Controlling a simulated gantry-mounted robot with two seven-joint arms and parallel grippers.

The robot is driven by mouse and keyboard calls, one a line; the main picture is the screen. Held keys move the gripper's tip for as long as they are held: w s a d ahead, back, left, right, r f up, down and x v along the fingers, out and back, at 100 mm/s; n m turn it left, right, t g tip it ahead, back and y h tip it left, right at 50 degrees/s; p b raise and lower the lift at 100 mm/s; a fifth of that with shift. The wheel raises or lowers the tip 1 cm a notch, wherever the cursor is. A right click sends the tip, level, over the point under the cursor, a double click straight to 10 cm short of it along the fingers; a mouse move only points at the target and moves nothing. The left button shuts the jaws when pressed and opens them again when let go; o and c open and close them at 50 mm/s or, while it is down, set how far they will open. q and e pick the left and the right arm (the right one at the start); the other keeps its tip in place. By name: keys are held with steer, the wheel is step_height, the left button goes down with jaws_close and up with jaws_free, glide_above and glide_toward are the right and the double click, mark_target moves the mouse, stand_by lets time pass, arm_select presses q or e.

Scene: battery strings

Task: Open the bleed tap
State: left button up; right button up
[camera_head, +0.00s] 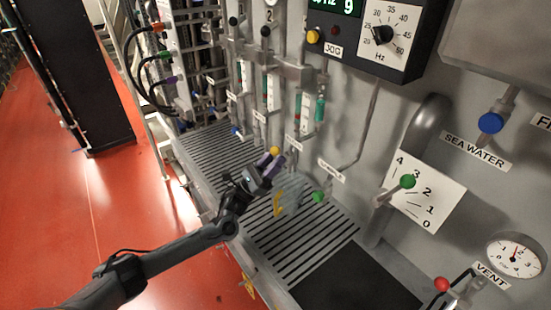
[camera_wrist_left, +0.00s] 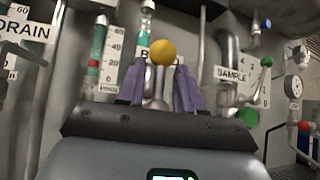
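The yellow ball knob (camera_head: 275,151) of a tap is at the low end of the pipework in the head view, and it shows large in the left wrist view (camera_wrist_left: 163,52). My left gripper (camera_head: 268,166) is at this tap. In the left wrist view its two purple fingers (camera_wrist_left: 160,88) stand apart, with the metal stem (camera_wrist_left: 157,90) below the knob between them. Contact with the stem cannot be told. My right gripper is not in view.
A green knob (camera_head: 318,197) is close on the right, near the "SAMPLE" label (camera_wrist_left: 238,76). A pale, see-through object with a yellow part (camera_head: 278,205) stands on the slatted grating (camera_head: 300,235). Glass tubes (camera_head: 305,108) rise behind. Open red floor (camera_head: 60,220) lies left.

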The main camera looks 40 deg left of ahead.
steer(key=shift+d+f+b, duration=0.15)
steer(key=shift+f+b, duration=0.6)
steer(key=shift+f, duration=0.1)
arm_select(q)
steer(key=v, duration=1)
steer(key=shift+s, duration=0.1)
